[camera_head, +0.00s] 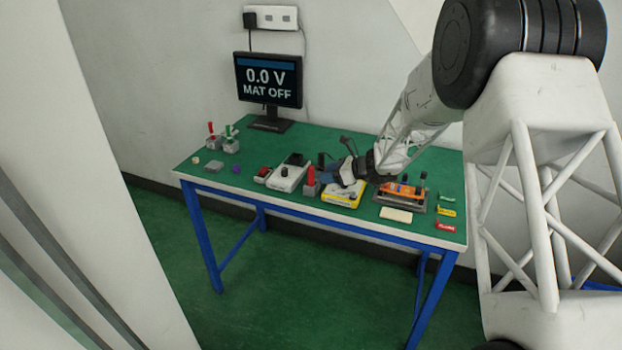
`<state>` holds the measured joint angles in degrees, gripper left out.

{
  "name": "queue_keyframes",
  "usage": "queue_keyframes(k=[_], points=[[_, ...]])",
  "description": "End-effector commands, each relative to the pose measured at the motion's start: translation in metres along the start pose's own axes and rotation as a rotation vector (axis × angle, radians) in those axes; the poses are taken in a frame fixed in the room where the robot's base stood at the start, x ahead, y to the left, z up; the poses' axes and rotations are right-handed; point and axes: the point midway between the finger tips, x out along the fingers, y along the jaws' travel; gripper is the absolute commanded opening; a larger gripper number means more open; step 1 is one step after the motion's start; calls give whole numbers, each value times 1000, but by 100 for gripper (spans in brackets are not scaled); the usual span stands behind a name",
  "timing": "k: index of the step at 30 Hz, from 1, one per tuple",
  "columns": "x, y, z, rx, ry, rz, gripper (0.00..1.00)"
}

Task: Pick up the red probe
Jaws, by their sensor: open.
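A red upright piece (311,176), which looks like the red probe, stands in a small grey holder (308,190) near the front middle of the green table. My gripper (327,177) is open, low over the table, just right of the red piece. It reaches in from the right. The fingers are small and dark here, and I cannot tell whether they touch the red piece. I see nothing held between them. Part of the yellow and white box (344,196) is hidden under my gripper.
A white box with a black knob (287,174) stands left of the red piece. Red (211,129) and green (229,132) levers stand at the back left. An orange device (402,190) is right. A monitor (268,80) reads "0.0 V MAT OFF".

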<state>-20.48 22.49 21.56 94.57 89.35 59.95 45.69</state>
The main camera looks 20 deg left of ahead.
Motion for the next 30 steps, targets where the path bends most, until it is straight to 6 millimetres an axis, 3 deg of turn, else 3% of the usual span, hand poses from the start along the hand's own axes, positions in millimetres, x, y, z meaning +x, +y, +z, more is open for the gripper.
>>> queue_keyframes(k=[8,22,30], points=[[21,0,-1,0,1,0,53],[27,0,0,0,0,1,53],[54,0,-2,-1,1,2,53]])
